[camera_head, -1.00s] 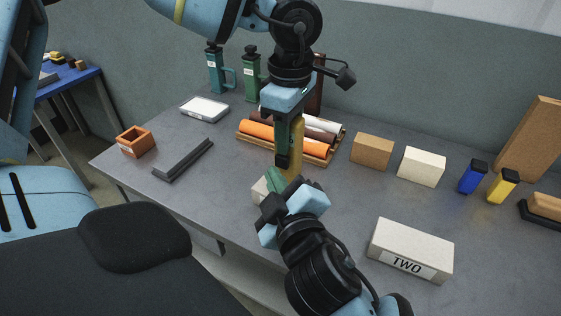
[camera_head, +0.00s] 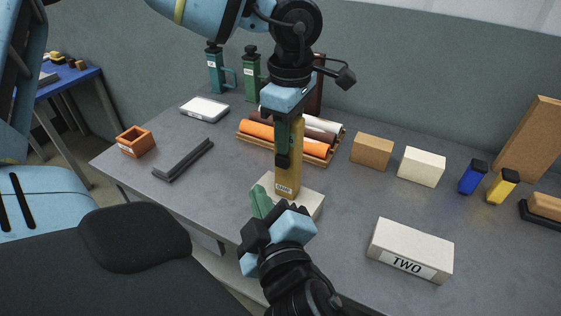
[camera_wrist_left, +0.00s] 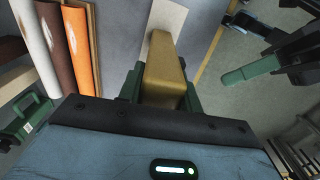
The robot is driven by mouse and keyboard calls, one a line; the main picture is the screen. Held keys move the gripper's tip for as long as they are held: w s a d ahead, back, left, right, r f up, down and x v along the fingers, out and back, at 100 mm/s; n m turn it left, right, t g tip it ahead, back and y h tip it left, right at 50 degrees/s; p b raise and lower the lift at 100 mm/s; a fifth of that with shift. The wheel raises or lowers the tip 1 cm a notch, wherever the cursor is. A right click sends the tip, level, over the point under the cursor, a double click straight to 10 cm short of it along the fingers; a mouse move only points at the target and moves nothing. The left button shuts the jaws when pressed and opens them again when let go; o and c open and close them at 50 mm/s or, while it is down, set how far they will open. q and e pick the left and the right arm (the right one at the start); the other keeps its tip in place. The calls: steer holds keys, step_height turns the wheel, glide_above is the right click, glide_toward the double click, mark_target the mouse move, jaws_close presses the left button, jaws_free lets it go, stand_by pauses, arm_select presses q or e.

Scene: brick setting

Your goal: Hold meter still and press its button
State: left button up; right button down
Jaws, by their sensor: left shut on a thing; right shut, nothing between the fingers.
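The meter, a mustard-yellow upright bar with a small label low on its front (camera_head: 287,178), stands on a pale block (camera_head: 311,203) near the table's front edge. My left gripper (camera_head: 289,145) comes down from above and is shut on the meter's upper part. The left wrist view shows the yellow top (camera_wrist_left: 165,72) between green fingers. My right gripper (camera_head: 261,201) is shut and empty, low in front and left of the meter, apart from it in the left wrist view (camera_wrist_left: 250,71). I cannot make out the button.
A tray of coloured rolls (camera_head: 258,144) lies behind the meter. A block marked TWO (camera_head: 411,250) lies to the right, with tan (camera_head: 372,151) and cream (camera_head: 421,166) blocks behind. A dark bar (camera_head: 183,159) lies left. The table between is clear.

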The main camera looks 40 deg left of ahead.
stand_by(0.4)
arm_select(q)
steer(key=o, duration=1.2)
steer(key=shift+r, duration=0.1)
step_height(320, 180, up, 12)
steer(key=shift+f, duration=0.1)
